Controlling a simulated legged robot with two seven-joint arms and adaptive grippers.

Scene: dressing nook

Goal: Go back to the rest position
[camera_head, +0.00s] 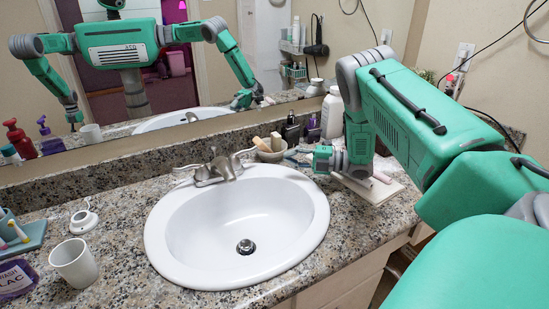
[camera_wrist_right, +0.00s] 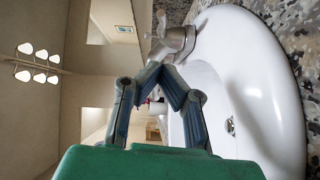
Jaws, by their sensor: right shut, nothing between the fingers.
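My right arm comes in from the right in the head view. My right gripper (camera_head: 296,154) is over the counter behind the sink's right rim, pointing left, near a small bowl. In the right wrist view its blue-grey fingers (camera_wrist_right: 152,70) meet at the tips with nothing held; the faucet (camera_wrist_right: 178,40) and sink (camera_wrist_right: 250,75) lie beyond. My left gripper shows only as a small reflection in the mirror (camera_head: 190,70).
The white sink (camera_head: 270,235) has a faucet (camera_head: 218,170) behind it. A small bowl (camera_head: 270,153), a white bottle (camera_head: 332,113) and a pale tray (camera_head: 382,190) are close to my right gripper. A white cup (camera_head: 75,264) stands on the left counter.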

